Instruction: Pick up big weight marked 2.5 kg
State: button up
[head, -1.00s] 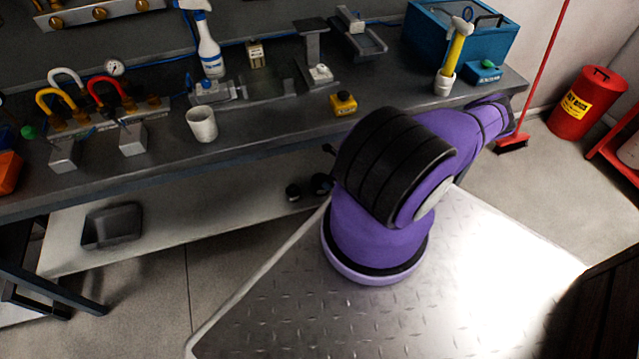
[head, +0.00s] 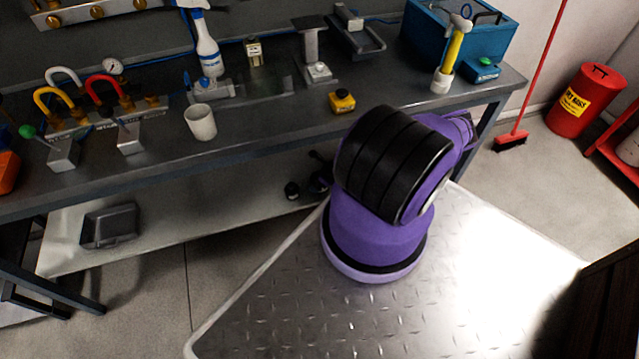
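Two dark rounded objects sit on the lower shelf beside my arm: a smaller one (head: 292,190) and a larger one (head: 318,183). They may be weights, but no marking can be read, so I cannot tell which, if either, is the 2.5 kg one. The larger one is partly covered by my purple and black arm.
The workbench (head: 270,125) carries a white cup (head: 200,122), a yellow button box (head: 342,101), a spray bottle (head: 207,50), a hammer (head: 452,55) in a holder and a blue toolbox (head: 490,40). A grey bin (head: 108,226) sits on the lower shelf (head: 185,228). A red can (head: 585,100) stands right.

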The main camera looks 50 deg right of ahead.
jog(key=c, duration=1.4)
jog(key=shift+w+r, duration=0.1)
jog(key=shift+r, duration=0.05)
grip_shut()
